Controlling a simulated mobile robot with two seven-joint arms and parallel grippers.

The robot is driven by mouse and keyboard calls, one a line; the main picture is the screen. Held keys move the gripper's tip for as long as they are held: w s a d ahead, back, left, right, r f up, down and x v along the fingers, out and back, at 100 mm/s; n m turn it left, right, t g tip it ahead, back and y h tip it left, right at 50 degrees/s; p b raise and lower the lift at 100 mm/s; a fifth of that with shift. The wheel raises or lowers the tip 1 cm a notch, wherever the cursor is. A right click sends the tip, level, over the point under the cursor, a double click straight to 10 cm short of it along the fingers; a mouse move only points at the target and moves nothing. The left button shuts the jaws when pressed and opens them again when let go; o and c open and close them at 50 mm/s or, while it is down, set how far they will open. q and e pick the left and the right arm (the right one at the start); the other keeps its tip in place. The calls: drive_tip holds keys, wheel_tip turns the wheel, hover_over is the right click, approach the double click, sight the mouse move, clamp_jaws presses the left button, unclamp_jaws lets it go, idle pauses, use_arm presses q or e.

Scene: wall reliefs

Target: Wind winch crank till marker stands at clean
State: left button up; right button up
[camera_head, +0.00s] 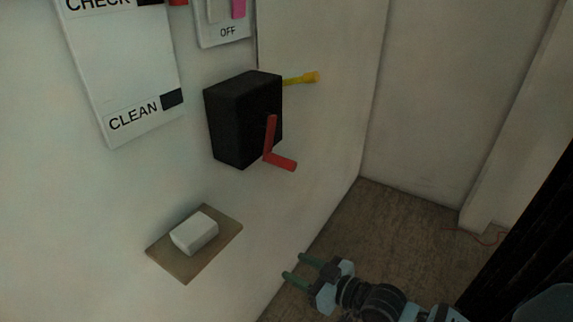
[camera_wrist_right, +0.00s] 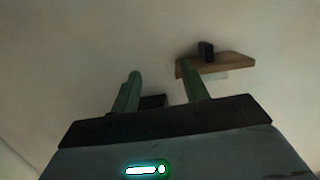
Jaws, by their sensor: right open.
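The winch is a black box (camera_head: 240,118) on the white wall, with a red L-shaped crank (camera_head: 272,145) on its front, its grip pointing down and right. A white board (camera_head: 125,70) to its left bears a CHECK label at the top and a CLEAN label (camera_head: 133,115) lower down, each beside a black patch. A small red piece (camera_head: 178,2), perhaps the marker, shows at the top edge beside the CHECK level, partly cut off. My right gripper (camera_head: 295,267) is open and empty, below the crank and apart from it. My left gripper is out of view.
A yellow rod (camera_head: 302,78) sticks out behind the box. An OFF panel (camera_head: 225,32) is above it. A tan plate with a white block (camera_head: 194,233) is on the wall below. The right wrist view shows a wooden ledge (camera_wrist_right: 235,64). Open space lies right of the crank.

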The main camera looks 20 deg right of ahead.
drive_tip(key=w+d+r+n+y+b, duration=0.1)
drive_tip(key=w+d+r+n+y, duration=0.15)
drive_tip(key=w+r, duration=0.7)
drive_tip(key=t+b, duration=0.1)
approach(280, 162)
drive_tip(key=w, duration=0.2)
drive_tip(key=w+a+f, duration=0.1)
drive_tip(key=shift+n, duration=0.35)
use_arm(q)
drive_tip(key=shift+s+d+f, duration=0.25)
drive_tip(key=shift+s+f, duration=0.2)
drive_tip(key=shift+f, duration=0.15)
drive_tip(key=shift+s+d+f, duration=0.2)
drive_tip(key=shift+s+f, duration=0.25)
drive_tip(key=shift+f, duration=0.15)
use_arm(e)
drive_tip(key=shift+w+a+r, duration=0.1)
drive_tip(key=shift+w+a, duration=0.25)
drive_tip(key=shift+w, duration=0.15)
drive_tip(key=x, duration=0.5)
drive_tip(key=shift+w+a+p, duration=0.25)
drive_tip(key=shift+a+p, duration=0.05)
drive_tip(key=shift+w+a, duration=0.3)
drive_tip(key=shift+w, duration=0.05)
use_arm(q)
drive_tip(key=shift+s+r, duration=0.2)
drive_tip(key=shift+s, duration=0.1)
